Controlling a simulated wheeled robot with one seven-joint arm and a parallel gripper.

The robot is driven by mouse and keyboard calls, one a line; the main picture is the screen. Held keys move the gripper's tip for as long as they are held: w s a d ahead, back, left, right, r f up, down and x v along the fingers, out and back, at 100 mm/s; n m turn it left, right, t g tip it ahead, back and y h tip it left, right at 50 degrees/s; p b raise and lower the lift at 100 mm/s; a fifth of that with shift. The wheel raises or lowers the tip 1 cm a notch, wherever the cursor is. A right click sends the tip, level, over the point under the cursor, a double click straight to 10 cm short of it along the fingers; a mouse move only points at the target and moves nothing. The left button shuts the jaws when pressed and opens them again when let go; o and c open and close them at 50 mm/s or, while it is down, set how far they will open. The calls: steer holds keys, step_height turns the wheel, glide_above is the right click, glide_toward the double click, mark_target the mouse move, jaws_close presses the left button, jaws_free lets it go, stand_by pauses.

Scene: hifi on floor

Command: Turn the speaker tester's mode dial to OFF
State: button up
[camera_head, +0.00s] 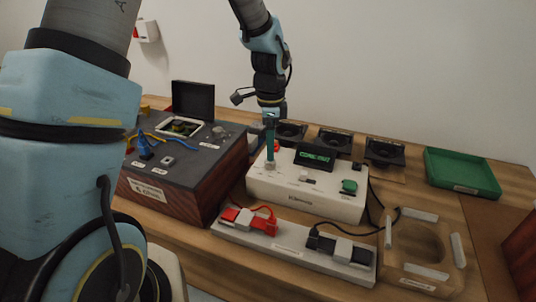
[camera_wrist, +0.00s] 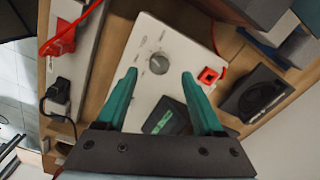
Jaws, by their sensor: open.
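The speaker tester (camera_head: 300,199) is a white box with a dark screen showing green text, standing on the wooden bench. Its grey round dial (camera_wrist: 159,64) shows clearly in the wrist view, with small marks around it that are too small to read. My gripper (camera_wrist: 158,76) is open, with a teal finger on either side of the dial in that view and a gap to each. In the head view my gripper (camera_head: 270,158) points down over the tester's left end and mostly hides the dial. I cannot tell whether the fingertips reach down to the dial's height.
A dark-topped wooden box (camera_head: 193,163) with cables stands close on the left. A white power strip (camera_head: 287,240) with red and black plugs lies in front. Black speakers (camera_head: 336,141) stand behind. A green tray (camera_head: 461,172) and a clear-edged wooden fixture (camera_head: 424,252) are right.

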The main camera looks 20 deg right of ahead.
mark_target(270, 164)
steer(key=shift+s+f+p, duration=0.1)
steer(key=shift+f+p, duration=0.2)
steer(key=shift+f, duration=1.85)
steer(key=shift+c, duration=0.2)
jaws_close()
